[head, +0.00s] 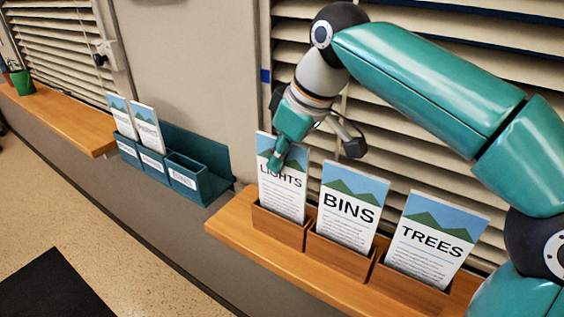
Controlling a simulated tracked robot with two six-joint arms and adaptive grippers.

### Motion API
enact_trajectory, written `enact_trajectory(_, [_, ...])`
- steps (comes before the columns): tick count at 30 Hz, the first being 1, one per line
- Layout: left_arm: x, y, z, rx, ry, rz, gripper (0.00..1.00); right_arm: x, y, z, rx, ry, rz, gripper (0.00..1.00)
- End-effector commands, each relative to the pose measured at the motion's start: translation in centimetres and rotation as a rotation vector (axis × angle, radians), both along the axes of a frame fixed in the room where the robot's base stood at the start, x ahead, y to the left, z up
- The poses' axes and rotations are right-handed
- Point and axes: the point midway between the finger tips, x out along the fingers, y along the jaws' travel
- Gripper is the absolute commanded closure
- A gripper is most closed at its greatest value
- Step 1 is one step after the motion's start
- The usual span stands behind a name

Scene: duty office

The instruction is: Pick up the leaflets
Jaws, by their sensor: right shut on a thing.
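Leaflets stand upright in wooden holders on the right sill. The LIGHTS leaflets (284,199) are in the left holder (277,226), the BINS leaflets (348,211) in the middle one (340,256) and the TREES leaflets (436,238) in the right one (410,290). My right gripper (276,160) is shut on the LIGHTS leaflets near their top and covers part of their picture. Their lower end is hidden by the holder's front. My left gripper is not in view.
A teal rack (208,187) hangs between two wooden sills. Two of its pockets hold leaflets (147,128); the nearest pocket (187,177) looks empty. Blinds (400,110) are close behind the right sill. A green pot (22,82) stands on the far left sill (65,118).

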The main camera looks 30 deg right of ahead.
Motion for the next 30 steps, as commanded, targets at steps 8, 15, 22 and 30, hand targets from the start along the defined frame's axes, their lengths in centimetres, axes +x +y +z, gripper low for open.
enact_trajectory(8, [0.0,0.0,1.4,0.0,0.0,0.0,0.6,0.1,0.0,4.1,0.001,-0.004,0.0,1.0])
enact_trajectory(15, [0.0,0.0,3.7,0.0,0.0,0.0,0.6,0.1,0.0,9.6,0.0,-0.005,-0.001,1.0])
enact_trajectory(22, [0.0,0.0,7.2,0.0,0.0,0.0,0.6,0.1,0.0,15.7,0.001,-0.004,0.0,1.0])
enact_trajectory(30, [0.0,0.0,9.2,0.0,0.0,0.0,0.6,0.0,0.0,18.8,0.0,-0.001,-0.002,1.0])
